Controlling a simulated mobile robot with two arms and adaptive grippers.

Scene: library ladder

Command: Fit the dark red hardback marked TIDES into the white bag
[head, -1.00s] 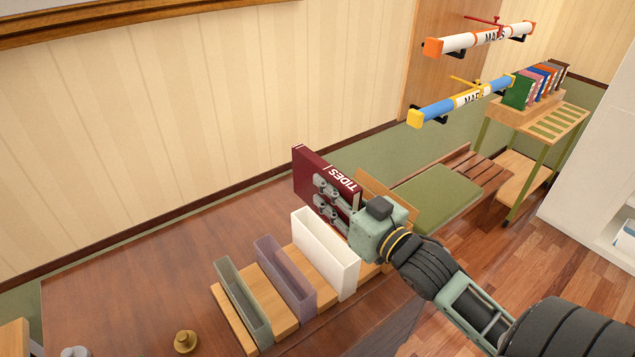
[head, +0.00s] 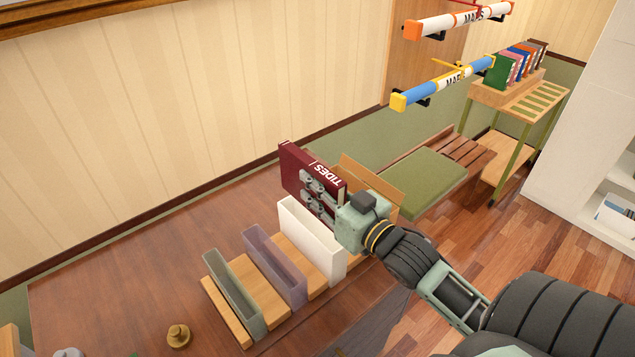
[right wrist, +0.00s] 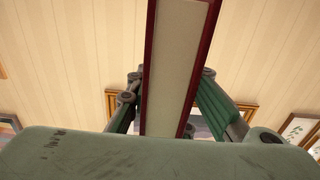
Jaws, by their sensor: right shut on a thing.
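The dark red hardback marked TIDES (head: 296,168) is held upright above and just behind the white bag. My right gripper (head: 320,192) is shut on it. In the right wrist view the book's pale page edge (right wrist: 180,60) runs up between my fingers, with dark red covers on both sides. The white bag (head: 310,243) is a narrow open-topped box standing in a wooden rack on the table. The gripper and book partly overlap its upper right end in the head view, so I cannot tell the exact gap.
A purple bin (head: 274,269) and a grey-green bin (head: 234,294) stand left of the white bag in the wooden rack (head: 224,312). A brass knob-like object (head: 178,336) is on the table (head: 110,270). A bench with a green cushion (head: 425,180) lies beyond.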

